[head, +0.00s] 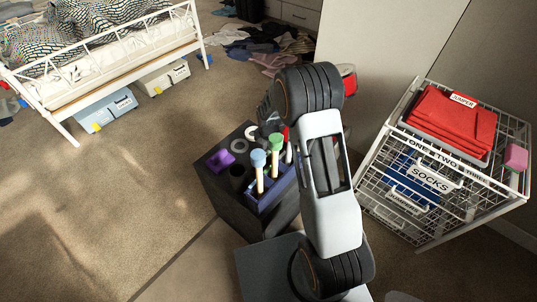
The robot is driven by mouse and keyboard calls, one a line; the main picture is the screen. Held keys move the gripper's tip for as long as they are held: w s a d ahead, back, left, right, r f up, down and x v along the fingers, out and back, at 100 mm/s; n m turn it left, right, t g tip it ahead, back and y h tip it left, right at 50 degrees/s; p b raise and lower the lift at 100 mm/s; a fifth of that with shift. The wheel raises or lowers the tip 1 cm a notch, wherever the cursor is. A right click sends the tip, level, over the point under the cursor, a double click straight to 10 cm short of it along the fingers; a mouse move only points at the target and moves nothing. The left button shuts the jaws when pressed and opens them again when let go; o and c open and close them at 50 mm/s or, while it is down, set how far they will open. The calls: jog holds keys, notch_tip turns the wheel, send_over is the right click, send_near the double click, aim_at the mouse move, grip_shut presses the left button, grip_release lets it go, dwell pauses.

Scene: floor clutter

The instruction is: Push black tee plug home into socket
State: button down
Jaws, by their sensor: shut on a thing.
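A dark block (222,189) stands on the carpet in the middle of the head view, with sockets and pegs on its top. My gripper (270,122) is over the far right part of this block, dark and mostly hidden by my own arm. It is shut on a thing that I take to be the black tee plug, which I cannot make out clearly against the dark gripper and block. The socket under it is hidden too, so I cannot tell how deep the plug sits.
A blue-capped peg (258,158) and a green-capped peg (276,142) stand upright close to my arm. A purple piece (220,160) lies on the block's left. A wire drawer unit (428,180) stands at right, a white bed (105,62) at upper left. Carpet at left is clear.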

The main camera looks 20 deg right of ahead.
jog(key=shift+r, duration=0.35)
jog(key=shift+r+p, duration=1.5)
jog(key=shift+r, duration=0.3)
